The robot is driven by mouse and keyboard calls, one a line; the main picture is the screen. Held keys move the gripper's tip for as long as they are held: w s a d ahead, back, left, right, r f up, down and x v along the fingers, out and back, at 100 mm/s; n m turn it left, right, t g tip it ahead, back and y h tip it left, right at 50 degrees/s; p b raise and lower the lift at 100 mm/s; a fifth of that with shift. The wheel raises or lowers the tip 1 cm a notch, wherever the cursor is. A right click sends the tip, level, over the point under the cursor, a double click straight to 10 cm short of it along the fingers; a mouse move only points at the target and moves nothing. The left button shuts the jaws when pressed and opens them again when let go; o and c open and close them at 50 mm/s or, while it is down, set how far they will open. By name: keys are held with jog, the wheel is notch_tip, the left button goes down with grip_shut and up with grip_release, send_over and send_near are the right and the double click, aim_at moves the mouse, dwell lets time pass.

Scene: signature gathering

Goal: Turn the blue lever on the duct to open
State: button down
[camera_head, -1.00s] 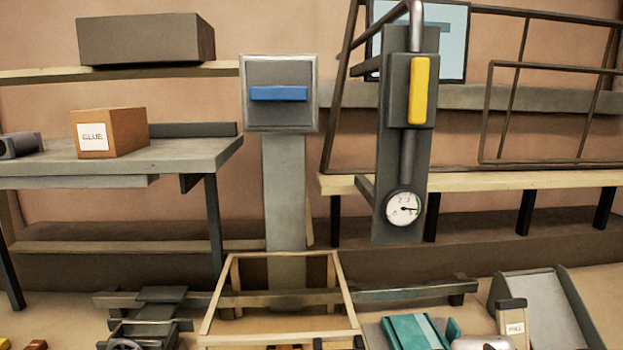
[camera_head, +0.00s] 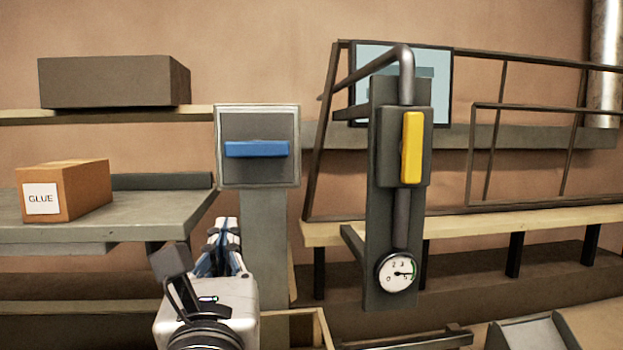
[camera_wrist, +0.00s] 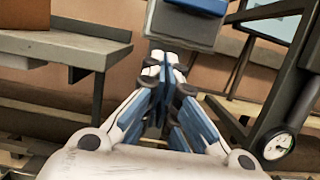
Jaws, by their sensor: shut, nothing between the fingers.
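The blue lever (camera_head: 256,149) lies horizontally across a grey square panel (camera_head: 258,178) on top of a grey upright duct (camera_head: 264,245). My gripper (camera_head: 228,222) is below the lever and a little left of it in the head view, apart from it, with its fingers pointing up and forward. The fingers are shut and empty. In the wrist view the fingertips (camera_wrist: 164,57) come together just under the panel (camera_wrist: 183,28), and part of the blue lever (camera_wrist: 200,5) shows at the top edge.
A yellow handle (camera_head: 412,148) on a dark post with a round gauge (camera_head: 397,271) stands to the right. A glue box (camera_head: 82,190) sits on the grey table (camera_head: 120,222) to the left. A dark railing (camera_head: 318,130) runs behind the post. The space before the panel is clear.

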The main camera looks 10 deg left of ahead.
aim_at(258, 149)
jog(key=w+r, duration=0.2)
jog(key=w, duration=0.1)
jog(key=w+a+r+p, duration=0.1)
jog(key=w+r, duration=0.1)
jog(key=w, duration=0.1)
jog(key=w+a+r, duration=0.1)
jog(key=w+r, duration=0.1)
jog(key=w, duration=0.1)
jog(key=shift+w+a+r+p, duration=0.1)
jog(key=shift+w+r+p, duration=0.1)
jog(key=shift+w+p, duration=0.15)
jog(key=shift+s, duration=0.1)
jog(key=shift+a+r+m+h+b, duration=0.25)
jog(key=shift+m+h+b, duration=0.1)
jog(key=shift+m, duration=0.55)
